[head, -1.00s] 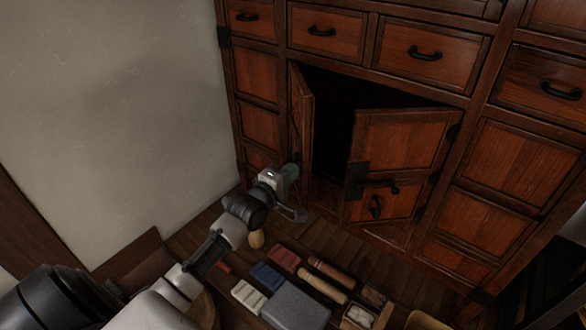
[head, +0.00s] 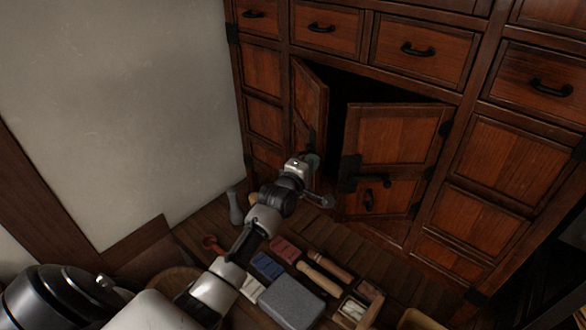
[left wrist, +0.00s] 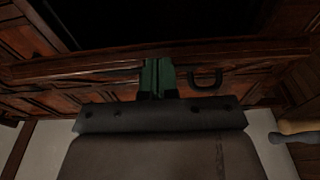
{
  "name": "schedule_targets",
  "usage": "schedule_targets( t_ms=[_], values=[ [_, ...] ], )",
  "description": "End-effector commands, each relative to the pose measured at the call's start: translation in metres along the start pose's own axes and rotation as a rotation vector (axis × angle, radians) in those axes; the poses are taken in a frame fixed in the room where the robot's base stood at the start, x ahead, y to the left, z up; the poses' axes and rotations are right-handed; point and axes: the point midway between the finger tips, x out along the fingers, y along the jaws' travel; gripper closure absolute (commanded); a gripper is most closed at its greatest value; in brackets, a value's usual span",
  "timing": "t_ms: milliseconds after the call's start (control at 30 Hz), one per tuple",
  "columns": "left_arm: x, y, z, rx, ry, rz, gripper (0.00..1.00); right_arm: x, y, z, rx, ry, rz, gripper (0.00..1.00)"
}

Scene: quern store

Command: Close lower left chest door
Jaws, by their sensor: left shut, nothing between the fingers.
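The chest's lower left door (head: 311,100) is a brown wooden leaf standing partly open, hinged at its left side. It also shows in the left wrist view as a wooden band (left wrist: 80,66) running across the picture. My left gripper (head: 312,161) is shut and empty at the lower part of this door. In the left wrist view its green fingertips (left wrist: 158,76) are at the door, beside a dark handle (left wrist: 205,79); I cannot tell whether they touch. The lower right door (head: 390,150) is also open, with black metal fittings. My right gripper is not in view.
Drawers with black handles (head: 417,49) line the chest above the dark opening. Below, a grey block (head: 291,300), red and blue blocks and wooden-handled tools lie on the wooden floor. A pale wall (head: 120,100) stands at the left.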

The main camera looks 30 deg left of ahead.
Motion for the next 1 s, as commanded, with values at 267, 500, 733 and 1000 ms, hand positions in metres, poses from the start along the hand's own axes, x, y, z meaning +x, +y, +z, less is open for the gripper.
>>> schedule_targets(
  t_ms=[267,500,733,1000],
  values=[
    [0.036,-0.001,0.030,-0.005,-0.005,0.001,1.00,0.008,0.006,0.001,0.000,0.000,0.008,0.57],
    [0.056,-0.001,0.043,-0.003,-0.005,0.000,1.00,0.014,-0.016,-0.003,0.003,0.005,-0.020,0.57],
    [0.063,0.000,0.047,-0.001,-0.005,0.000,1.00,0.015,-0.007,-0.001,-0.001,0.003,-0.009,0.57],
    [0.063,0.000,0.047,-0.001,-0.005,0.000,1.00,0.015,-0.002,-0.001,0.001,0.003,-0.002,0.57]
  ],
)
